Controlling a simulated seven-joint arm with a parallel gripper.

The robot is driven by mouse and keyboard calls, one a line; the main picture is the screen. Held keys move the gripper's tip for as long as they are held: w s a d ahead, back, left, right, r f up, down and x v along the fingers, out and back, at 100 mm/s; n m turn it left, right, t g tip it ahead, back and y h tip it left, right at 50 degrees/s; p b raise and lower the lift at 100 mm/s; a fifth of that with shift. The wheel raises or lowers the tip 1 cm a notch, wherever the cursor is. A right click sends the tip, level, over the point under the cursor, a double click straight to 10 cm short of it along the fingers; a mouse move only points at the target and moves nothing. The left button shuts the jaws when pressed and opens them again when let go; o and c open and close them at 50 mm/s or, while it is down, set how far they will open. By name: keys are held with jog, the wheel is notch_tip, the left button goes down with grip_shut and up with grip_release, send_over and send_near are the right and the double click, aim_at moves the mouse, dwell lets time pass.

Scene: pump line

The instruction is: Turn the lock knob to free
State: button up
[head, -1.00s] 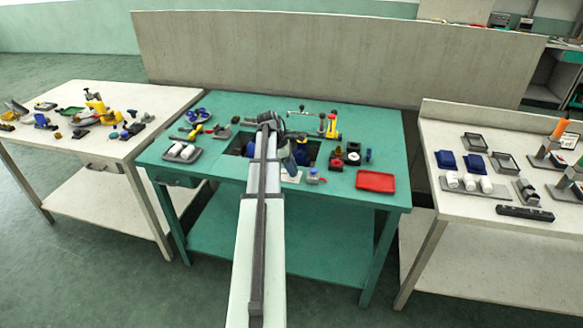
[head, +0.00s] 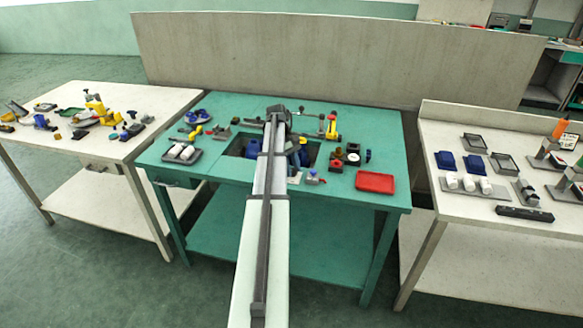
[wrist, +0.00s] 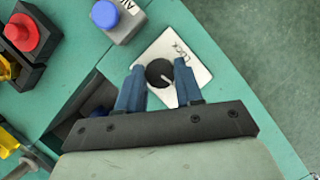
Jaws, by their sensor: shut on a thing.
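The lock knob (wrist: 159,73) is a round black dial with a pale pointer line, set on a white plate (wrist: 197,72) in the wrist view. The plate carries lettering that looks like "LOCK" beside the knob; the pointer slants toward the lower right of the picture. My gripper (wrist: 159,68) has its two blue fingers on either side of the knob, shut on it. In the head view my own arm hides the gripper and the knob; only an edge of the plate (head: 294,179) shows beside the arm.
In the wrist view a grey box with a blue button (wrist: 104,14) and a red button (wrist: 21,33) sit near the plate. In the head view a recessed opening (head: 239,146) lies in the green bench, with a red tray (head: 375,182) to the right.

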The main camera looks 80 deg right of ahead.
jog(key=shift+m, duration=0.4)
jog(key=o, duration=1)
jog(key=shift+v, duration=3.8)
jog(key=shift+s+d, duration=0.1)
jog(key=shift+s, duration=0.05)
